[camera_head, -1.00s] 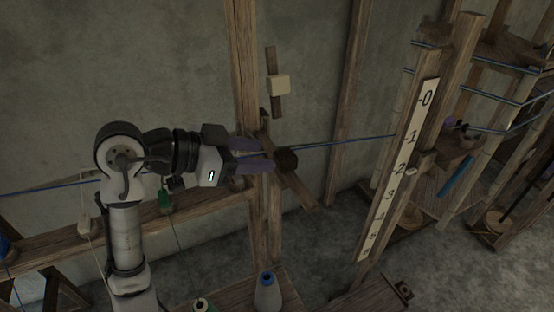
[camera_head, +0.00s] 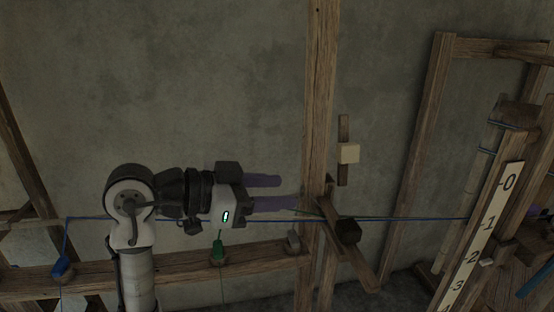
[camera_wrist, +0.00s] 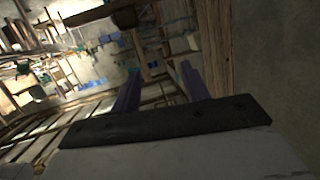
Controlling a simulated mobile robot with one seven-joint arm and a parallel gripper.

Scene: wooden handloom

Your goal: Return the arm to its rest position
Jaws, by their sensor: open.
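My gripper (camera_head: 282,191) is at the end of my arm, which reaches to the right in the head view. Its two purple fingers are apart with nothing between them. The fingertips lie just left of the upright wooden post (camera_head: 320,110) in the picture; I cannot tell whether they touch it. In the wrist view my gripper (camera_wrist: 160,75) also shows spread fingers with an empty gap.
A blue cord (camera_head: 400,219) runs across behind my arm. A dark block (camera_head: 348,232) is on a slanted wooden bar right of the gripper. A numbered white scale (camera_head: 483,240) stands at the right. The wall above my arm is clear.

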